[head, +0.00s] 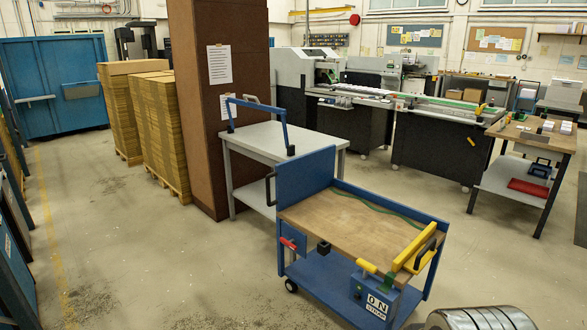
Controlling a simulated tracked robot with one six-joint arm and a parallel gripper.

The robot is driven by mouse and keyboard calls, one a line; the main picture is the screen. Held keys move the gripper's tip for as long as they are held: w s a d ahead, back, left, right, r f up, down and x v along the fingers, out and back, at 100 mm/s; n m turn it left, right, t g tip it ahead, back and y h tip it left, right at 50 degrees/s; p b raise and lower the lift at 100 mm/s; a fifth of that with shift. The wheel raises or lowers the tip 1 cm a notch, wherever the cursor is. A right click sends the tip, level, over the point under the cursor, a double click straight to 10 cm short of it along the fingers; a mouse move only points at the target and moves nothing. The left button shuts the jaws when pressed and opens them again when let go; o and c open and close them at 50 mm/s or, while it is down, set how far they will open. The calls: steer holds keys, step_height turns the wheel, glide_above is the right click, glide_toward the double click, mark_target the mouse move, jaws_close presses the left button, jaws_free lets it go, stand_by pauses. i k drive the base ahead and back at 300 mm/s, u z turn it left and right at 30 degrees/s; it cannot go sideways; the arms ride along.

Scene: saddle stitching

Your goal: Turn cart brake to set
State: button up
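The blue cart (345,277) with a wooden top stands right of centre in the head view. A red lever (289,243) sits on a small blue box at its left front corner, lying roughly level. I cannot tell whether this lever is the brake or how it is set. A blue box (370,288) at the front right carries a yellow handle (367,265) and white labels, one reading "STRAP". A long yellow bar (414,247) lies along the cart's right end. One caster (291,286) shows at the lower left. My gripper is not in view.
A grey table (270,140) with a blue frame stands just behind the cart, before a brown column (218,100). A wooden bench (535,133) is at the right. A ridged metal cylinder (482,319) shows at the bottom right. Floor (170,260) left of the cart is clear.

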mark_target(289, 243)
steer(key=u, duration=0.3)
steer(key=i, duration=0.9)
steer(key=u, duration=0.5)
steer(key=i, duration=0.8)
steer(key=u, duration=0.6)
steer(key=i, duration=1.6)
steer(key=u, duration=0.25)
